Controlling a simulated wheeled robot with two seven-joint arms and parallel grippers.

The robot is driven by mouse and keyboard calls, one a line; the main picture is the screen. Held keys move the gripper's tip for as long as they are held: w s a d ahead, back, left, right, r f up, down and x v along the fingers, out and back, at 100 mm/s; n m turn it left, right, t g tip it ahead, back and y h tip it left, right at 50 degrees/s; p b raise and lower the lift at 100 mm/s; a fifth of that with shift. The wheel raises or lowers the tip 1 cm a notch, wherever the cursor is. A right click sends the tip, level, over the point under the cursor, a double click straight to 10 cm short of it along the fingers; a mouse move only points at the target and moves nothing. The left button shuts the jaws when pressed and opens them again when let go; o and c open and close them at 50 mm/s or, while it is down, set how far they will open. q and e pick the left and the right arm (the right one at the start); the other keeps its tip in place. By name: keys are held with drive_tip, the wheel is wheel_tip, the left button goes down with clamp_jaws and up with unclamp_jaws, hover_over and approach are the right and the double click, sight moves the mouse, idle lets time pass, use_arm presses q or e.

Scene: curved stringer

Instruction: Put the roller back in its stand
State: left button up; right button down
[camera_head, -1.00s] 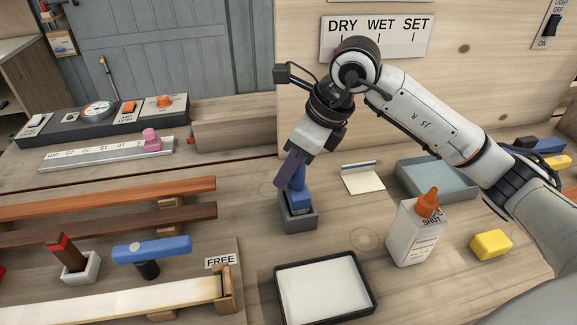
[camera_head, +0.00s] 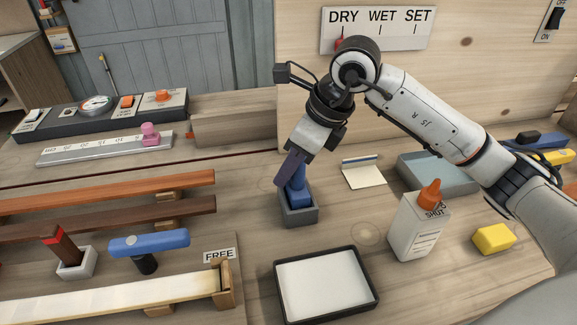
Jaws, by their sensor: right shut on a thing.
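The roller (camera_head: 300,196) is blue and stands roughly upright with its lower part inside a small grey open-topped stand (camera_head: 300,216). My right gripper (camera_head: 291,170) is above the stand, shut on the roller's upper part, and hides some of it. The stand's walls hide the roller's lower end, so I cannot tell whether it rests on the bottom. My left gripper is out of view.
A black-rimmed white tray (camera_head: 326,286) lies in front of the stand. A glue bottle (camera_head: 416,228), yellow block (camera_head: 493,238) and grey-blue tray (camera_head: 438,178) are to the right. Wooden strips (camera_head: 110,191) and a blue-headed tool (camera_head: 149,243) lie left.

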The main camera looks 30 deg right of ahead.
drive_tip(key=shift+f+b, duration=0.4)
drive_tip(key=shift+f, duration=0.2)
drive_tip(key=shift+f, duration=0.25)
drive_tip(key=c, duration=1.5)
unclamp_jaws()
drive_tip(key=shift+o, duration=0.7)
drive_tip(key=o, duration=0.4)
drive_tip(key=shift+o, duration=0.3)
